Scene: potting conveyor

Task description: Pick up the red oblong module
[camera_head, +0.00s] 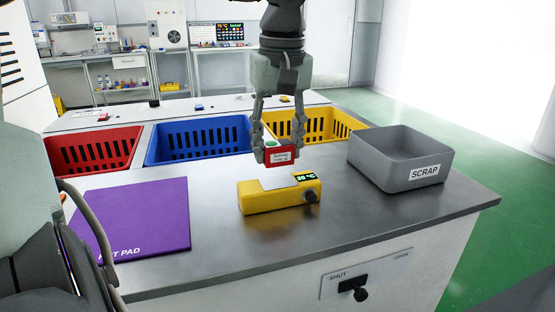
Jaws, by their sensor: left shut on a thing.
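My left gripper (278,151) hangs from the top of the picture, fingers pointing down. It is shut on a red oblong module (269,163) with a white label on its front and a green patch on top. The label's print is too small to read surely. The module is just above and behind a yellow device (265,201) with a pale top plate and a display reading 20 °C. I cannot tell whether the module touches the device. My right gripper is not in view.
A grey SCRAP bin (367,158) stands at the right of the metal bench (400,216). A purple pad (135,215) lies at the left. Red (60,153), blue (198,139) and yellow (343,121) crates line the back.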

